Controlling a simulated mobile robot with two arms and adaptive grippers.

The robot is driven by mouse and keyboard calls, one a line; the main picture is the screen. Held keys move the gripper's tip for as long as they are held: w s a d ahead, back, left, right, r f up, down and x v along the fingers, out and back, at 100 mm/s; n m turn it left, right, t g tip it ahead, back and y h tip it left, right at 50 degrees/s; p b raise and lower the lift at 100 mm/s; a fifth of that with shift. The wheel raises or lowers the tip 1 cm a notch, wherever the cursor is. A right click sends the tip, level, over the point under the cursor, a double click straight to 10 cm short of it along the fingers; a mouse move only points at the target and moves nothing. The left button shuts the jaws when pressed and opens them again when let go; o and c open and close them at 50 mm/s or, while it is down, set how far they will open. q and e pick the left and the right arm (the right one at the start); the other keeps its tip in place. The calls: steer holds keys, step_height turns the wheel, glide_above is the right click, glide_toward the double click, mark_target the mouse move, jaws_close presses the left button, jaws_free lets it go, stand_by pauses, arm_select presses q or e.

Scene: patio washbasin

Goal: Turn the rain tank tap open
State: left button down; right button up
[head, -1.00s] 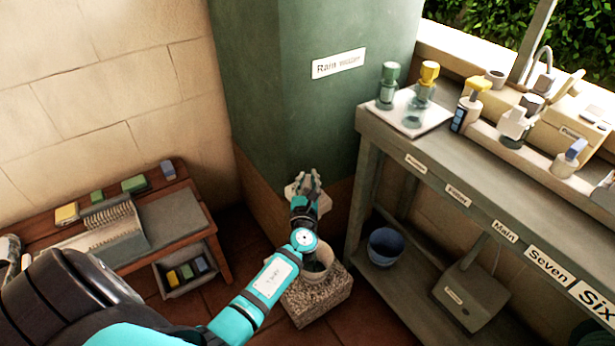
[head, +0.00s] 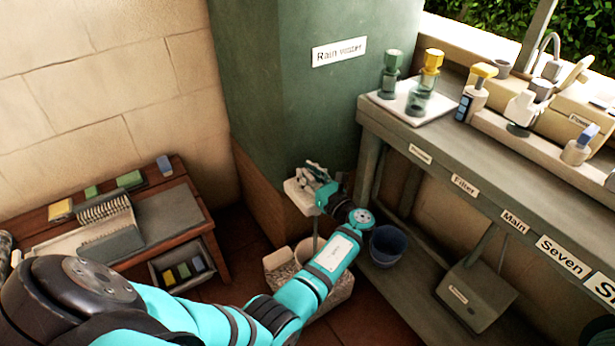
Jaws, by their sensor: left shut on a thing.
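The dark green rain tank (head: 290,90) stands at the back centre with a "Rain water" label (head: 339,52). Its pale tap (head: 298,196) sticks out low on the front. My left gripper (head: 318,174) is at the tap from the right side, shut on the tap's handle, which its fingers mostly hide. A thin pale vertical streak (head: 315,236) shows below the tap; I cannot tell for sure whether it is water. A pale pot (head: 303,250) stands under the tap on a speckled stone block (head: 281,268), partly hidden by my arm. My right gripper is not in view.
A grey bench (head: 440,140) with labels, bottles and a white tray (head: 400,112) runs along the right. A blue bucket (head: 388,245) sits on its lower shelf, close to my left wrist. A wooden table (head: 190,205) with sponges stands at the left.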

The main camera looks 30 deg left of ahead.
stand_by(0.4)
arm_select(q)
steer(key=c, duration=1.3)
jaws_free()
steer(key=shift+o, duration=0.2)
step_height(320, 180, up, 10)
steer(key=shift+r, duration=0.1)
